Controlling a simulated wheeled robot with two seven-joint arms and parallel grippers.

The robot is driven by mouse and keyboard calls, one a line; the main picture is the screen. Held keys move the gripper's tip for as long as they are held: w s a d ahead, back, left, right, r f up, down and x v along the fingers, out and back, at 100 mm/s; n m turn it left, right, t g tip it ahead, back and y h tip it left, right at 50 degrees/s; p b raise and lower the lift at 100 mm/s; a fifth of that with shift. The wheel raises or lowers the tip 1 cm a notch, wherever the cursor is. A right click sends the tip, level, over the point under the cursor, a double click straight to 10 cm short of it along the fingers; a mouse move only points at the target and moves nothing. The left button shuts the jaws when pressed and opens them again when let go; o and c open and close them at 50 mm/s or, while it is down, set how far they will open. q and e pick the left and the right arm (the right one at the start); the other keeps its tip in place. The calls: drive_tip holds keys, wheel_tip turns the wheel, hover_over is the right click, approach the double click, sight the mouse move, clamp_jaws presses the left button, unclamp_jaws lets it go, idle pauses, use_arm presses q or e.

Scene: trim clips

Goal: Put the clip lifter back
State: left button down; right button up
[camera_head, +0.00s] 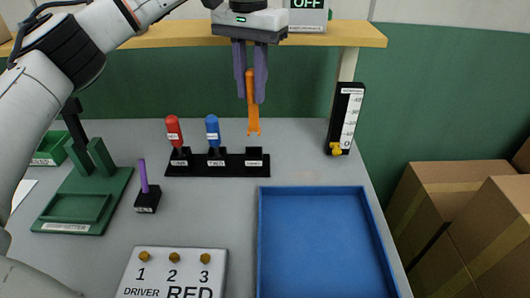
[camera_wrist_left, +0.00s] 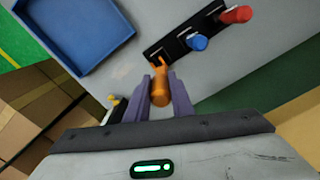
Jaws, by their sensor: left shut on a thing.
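The orange clip lifter (camera_head: 253,115) hangs upright, forked end down, between the fingers of my left gripper (camera_head: 250,88), which is shut on its handle. The lifter also shows in the left wrist view (camera_wrist_left: 160,84). Its fork tips are above the black tool rack (camera_head: 217,171), over the rack's right slot, and look apart from it. The rack's right slot (camera_head: 254,155) is empty. A red-handled tool (camera_head: 174,131) and a blue-handled tool (camera_head: 212,131) stand in the other two slots. My right gripper is in neither view.
A blue tray (camera_head: 325,245) lies in front of the rack, to the right. A black gauge (camera_head: 346,118) stands at the back right. A purple peg in a black block (camera_head: 147,200), a green stand (camera_head: 85,205) and a screw panel (camera_head: 172,275) are nearby. A wooden shelf (camera_head: 345,34) runs above.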

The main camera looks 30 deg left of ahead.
use_arm(q)
hover_over(252, 129)
wheel_tip(252, 129, down, 5)
drive_tip(key=shift+a+f, duration=0.1)
drive_tip(key=shift+f, duration=2.35)
drive_tip(key=shift+f, duration=0.1)
drive_tip(key=c, duration=1.5)
unclamp_jaws()
drive_tip(key=shift+w, duration=0.1)
drive_tip(key=shift+c, duration=0.2)
wheel_tip(252, 129, up, 12)
drive_tip(key=shift+r, duration=0.15)
